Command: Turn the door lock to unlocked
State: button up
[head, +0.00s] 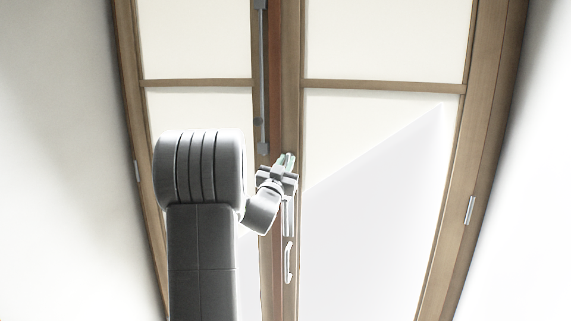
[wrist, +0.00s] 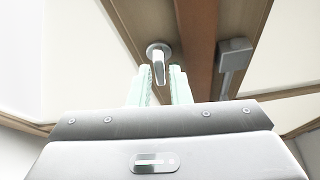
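The door lock is a small silver thumb-turn (wrist: 158,62) on a round plate, on the wooden door stile in the wrist view. Its lever points down in that view. My gripper (wrist: 160,72) is open, with one pale green finger on each side of the lever. The lever's lower end appears between the fingertips; I cannot tell whether either finger touches it or how deep it sits. In the head view my gripper (head: 288,158) is up against the middle stile of the double door (head: 291,100), and the lock is hidden or too small to make out there.
A long grey vertical rod (head: 262,80) runs down the stile left of my gripper; its end block (wrist: 233,54) shows right of the lock in the wrist view. A pale door handle (head: 289,262) is below my gripper. White walls stand on both sides.

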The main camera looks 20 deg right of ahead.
grip_shut()
jog(key=shift+f+n+b, duration=0.25)
jog(key=shift+n+b, duration=0.35)
jog(key=shift+b, duration=0.25)
jog(key=shift+r+n+t+y+b, duration=0.2)
jog(key=shift+n+t+y+b, duration=0.35)
jog(key=shift+n+b, duration=0.35)
jog(key=shift+o, duration=2)
grip_release()
jog(key=b+v, duration=0.2)
jog(key=v, duration=1.1)
jog(key=shift+s+a, duration=0.25)
jog(key=shift+s, duration=0.05)
